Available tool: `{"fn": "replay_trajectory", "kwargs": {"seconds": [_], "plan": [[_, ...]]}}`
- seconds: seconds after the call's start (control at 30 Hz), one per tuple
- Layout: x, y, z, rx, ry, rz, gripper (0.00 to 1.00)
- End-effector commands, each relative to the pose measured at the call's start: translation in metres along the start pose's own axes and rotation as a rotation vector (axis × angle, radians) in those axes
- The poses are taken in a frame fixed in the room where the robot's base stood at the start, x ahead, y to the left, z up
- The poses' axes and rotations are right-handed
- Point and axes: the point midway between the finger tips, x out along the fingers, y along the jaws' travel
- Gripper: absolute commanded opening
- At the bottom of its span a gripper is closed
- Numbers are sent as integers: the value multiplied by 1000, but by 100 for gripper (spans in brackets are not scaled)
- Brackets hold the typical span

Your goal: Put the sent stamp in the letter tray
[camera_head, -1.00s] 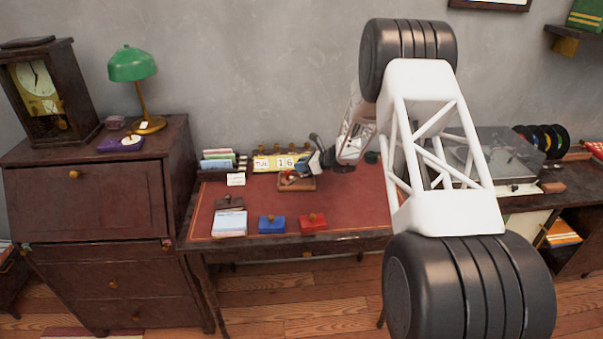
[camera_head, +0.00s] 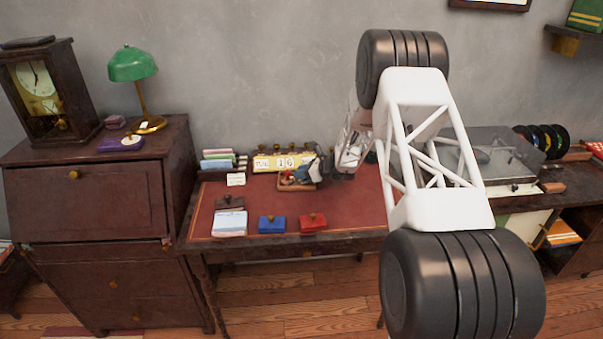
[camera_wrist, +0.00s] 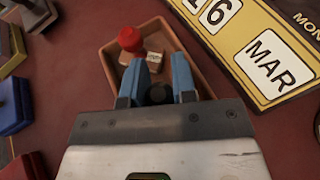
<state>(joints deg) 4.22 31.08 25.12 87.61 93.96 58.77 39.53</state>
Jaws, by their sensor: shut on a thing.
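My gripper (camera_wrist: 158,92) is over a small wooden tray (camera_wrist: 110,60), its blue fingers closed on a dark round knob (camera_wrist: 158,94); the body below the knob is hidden. Its stamp label cannot be read. A red-knobbed stamp (camera_wrist: 130,40) stands in the same tray beside a pale wooden block (camera_wrist: 155,61). In the head view, my gripper (camera_head: 318,168) covers part of the tray (camera_head: 296,187). A holder with upright letters (camera_head: 218,160) and a white card (camera_head: 235,179) stands at the desk's back left; I cannot tell if this is the letter tray.
A yellow calendar (camera_head: 283,162) stands close behind the stamps, also in the wrist view (camera_wrist: 255,45). A blue box (camera_head: 271,224), a red box (camera_head: 313,222) and a pale paper stack (camera_head: 229,222) lie along the front.

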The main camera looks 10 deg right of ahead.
Motion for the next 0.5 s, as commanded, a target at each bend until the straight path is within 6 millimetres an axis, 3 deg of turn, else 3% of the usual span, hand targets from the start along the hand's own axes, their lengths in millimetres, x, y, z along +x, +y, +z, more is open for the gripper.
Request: {"fn": "replay_trajectory", "kwargs": {"seconds": [0.17, 0.2, 0.3, 0.37, 0.5], "plan": [[2, 0, -4, 0, 0, 0, 1], [2, 0, -4, 0, 0, 0, 28], [2, 0, -4, 1, 0, 0, 44], [2, 0, -5, 1, 1, 0, 51], [2, 1, -5, 2, 1, 1, 51]]}}
